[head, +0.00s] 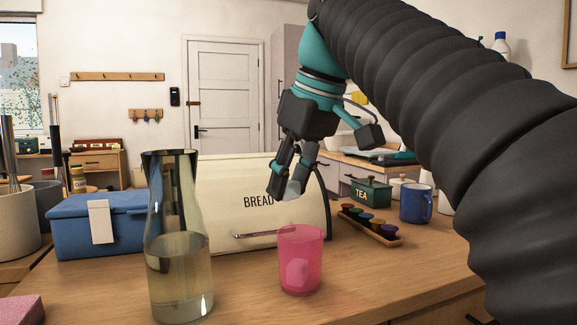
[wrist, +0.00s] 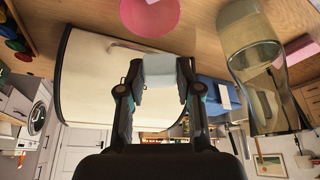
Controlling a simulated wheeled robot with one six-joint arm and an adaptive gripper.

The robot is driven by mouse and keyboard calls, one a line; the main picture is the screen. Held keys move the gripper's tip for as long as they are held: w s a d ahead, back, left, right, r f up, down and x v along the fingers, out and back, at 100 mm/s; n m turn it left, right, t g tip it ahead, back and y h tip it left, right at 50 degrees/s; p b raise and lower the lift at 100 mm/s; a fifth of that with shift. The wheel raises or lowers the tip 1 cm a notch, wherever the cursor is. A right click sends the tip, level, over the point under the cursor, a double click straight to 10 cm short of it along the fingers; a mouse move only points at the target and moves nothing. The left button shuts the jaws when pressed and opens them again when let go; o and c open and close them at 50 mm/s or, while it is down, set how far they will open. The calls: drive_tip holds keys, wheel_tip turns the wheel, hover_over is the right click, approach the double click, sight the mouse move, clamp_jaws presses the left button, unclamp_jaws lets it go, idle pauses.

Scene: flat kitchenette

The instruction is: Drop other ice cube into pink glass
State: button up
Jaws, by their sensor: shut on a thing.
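The pink glass (head: 301,262) stands upright on the wooden counter in the head view, with one pale ice cube (head: 298,272) inside it. My gripper (head: 287,188) is above the glass, a little to its left in the head view. It is shut on another ice cube (head: 295,189), pale and whitish. In the wrist view this held ice cube (wrist: 159,71) sits between my two fingertips (wrist: 155,85). The pink glass (wrist: 150,18) shows at the top edge of the wrist view, apart from the cube.
A glass carafe (head: 178,245) with liquid stands left of the pink glass. A cream bread box (head: 240,215) is behind it, with a blue box (head: 125,225) to the left. A rack of colored pods (head: 370,228), a green tea tin (head: 373,194) and a blue mug (head: 416,204) are at right.

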drive_tip(key=shift+f, duration=0.2)
drive_tip(key=o, duration=1)
drive_tip(key=shift+v, duration=1.45)
drive_tip(key=s+d, duration=0.8)
drive_tip(key=s, duration=0.1)
drive_tip(key=shift+s, duration=0.1)
